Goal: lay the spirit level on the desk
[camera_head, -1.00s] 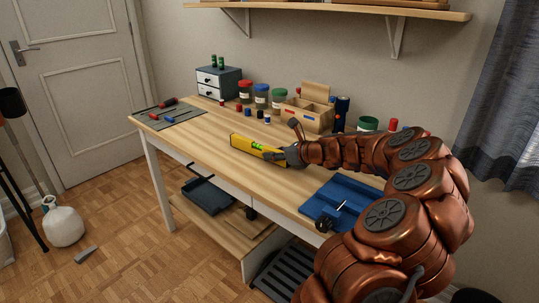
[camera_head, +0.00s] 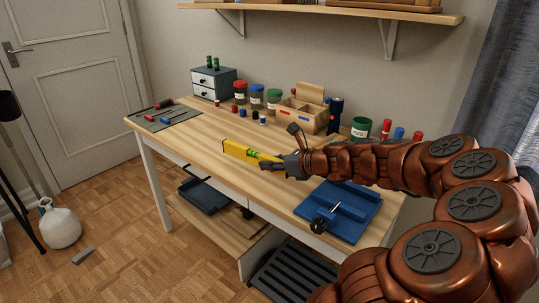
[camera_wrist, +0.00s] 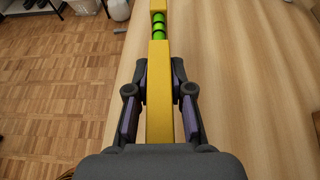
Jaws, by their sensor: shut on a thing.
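The spirit level (camera_head: 240,152) is a yellow bar with a green vial, held at its right end by my gripper (camera_head: 283,167). In the wrist view the yellow level (camera_wrist: 158,75) runs straight ahead between both fingers of my gripper (camera_wrist: 159,90), with the green vial near the top. The gripper is shut on it. The level is over the front middle part of the wooden desk (camera_head: 200,140). I cannot tell whether its underside touches the desk top or is just above it. The level's near end is hidden by the gripper.
A blue tool (camera_head: 340,208) lies at the desk's front right. Jars (camera_head: 257,95), small bottles and a wooden organiser (camera_head: 303,112) stand along the back. A grey mat (camera_head: 165,117) with screwdrivers lies at the far left. The desk left of the level is clear.

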